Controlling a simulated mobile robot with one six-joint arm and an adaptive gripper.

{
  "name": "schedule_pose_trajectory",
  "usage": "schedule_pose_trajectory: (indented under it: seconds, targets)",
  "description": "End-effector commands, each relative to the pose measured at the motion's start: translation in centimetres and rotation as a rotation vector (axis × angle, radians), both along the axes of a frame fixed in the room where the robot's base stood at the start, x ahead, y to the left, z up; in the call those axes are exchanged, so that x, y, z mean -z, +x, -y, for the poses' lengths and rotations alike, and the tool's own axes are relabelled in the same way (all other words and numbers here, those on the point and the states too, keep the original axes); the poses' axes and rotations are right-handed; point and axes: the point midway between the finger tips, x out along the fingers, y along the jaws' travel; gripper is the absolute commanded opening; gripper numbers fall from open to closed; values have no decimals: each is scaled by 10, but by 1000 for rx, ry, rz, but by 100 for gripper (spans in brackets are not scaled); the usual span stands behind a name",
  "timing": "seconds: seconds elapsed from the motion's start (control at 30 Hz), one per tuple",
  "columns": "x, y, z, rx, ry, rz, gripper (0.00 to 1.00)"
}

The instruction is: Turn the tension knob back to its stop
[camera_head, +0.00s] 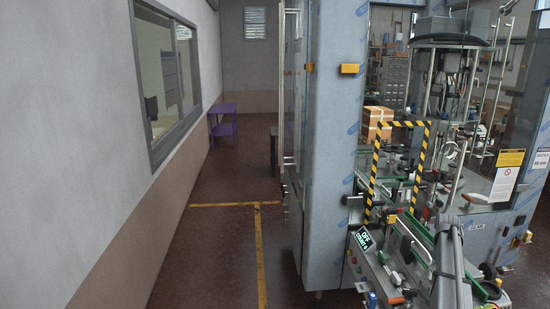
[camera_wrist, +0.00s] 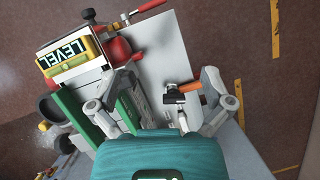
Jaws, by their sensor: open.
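My gripper (camera_wrist: 167,82) is open in the wrist view, its two grey fingers spread wide with nothing held between them. A small black fitting with an orange handle (camera_wrist: 187,89) shows between the fingers, nearer the right one; whether they touch cannot be told. A red rounded part (camera_wrist: 116,50) lies just beyond the left finger. No part is clearly marked as the tension knob, so I cannot tell which it is or how far it is turned. In the head view, my arm covers part of the machine at the lower right.
A yellow-framed display reading "LEVEL" (camera_wrist: 70,58) stands at the left in the wrist view. In the head view, a small dark display (camera_head: 364,239) sits on the machine, near a black-and-yellow striped frame (camera_head: 375,160). Open floor (camera_head: 215,265) lies between wall and machine.

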Motion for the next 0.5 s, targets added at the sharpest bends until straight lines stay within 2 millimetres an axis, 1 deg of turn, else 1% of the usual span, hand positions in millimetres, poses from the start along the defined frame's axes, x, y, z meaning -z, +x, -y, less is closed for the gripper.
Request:
schedule_pose_trajectory:
  seconds: [0.03, 0.27, 0.37, 0.5]
  targets:
    - [5, -2, -7, -4, -1, 4, 100]
    - [18, -5, -32, -15, -11, 21, 100]
    - [27, -7, -48, -24, -16, 33, 100]
    - [40, -11, -75, -39, -24, 52, 100]
